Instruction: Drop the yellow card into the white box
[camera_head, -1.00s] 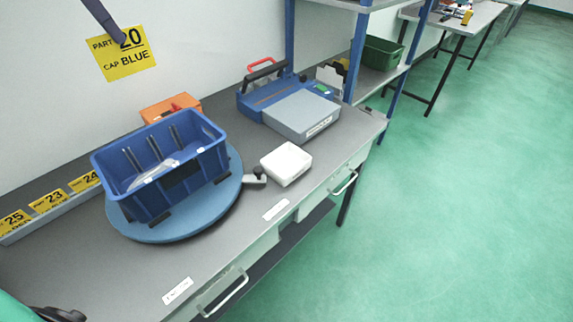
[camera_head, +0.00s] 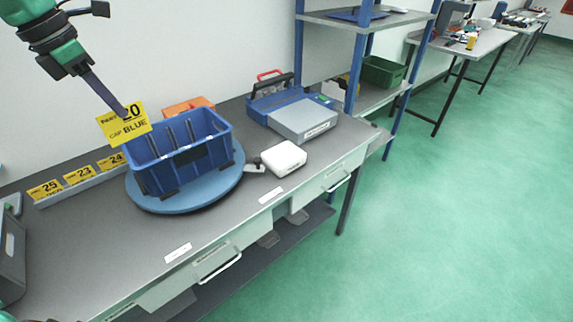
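The gripper's fingers look shut on the card's top edge. The card is above the left rim of the blue bin, apart from the white box. The white box (camera_head: 283,158) sits on the grey workbench, right of the turntable; it looks closed on top. My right gripper is not in view.
The blue bin (camera_head: 182,163) stands on a round blue turntable (camera_head: 190,200). An orange box (camera_head: 188,106) is behind it. A blue and grey device (camera_head: 303,118) sits behind the white box. Yellow cards (camera_head: 78,173) stand in a rack at left. The bench front is clear.

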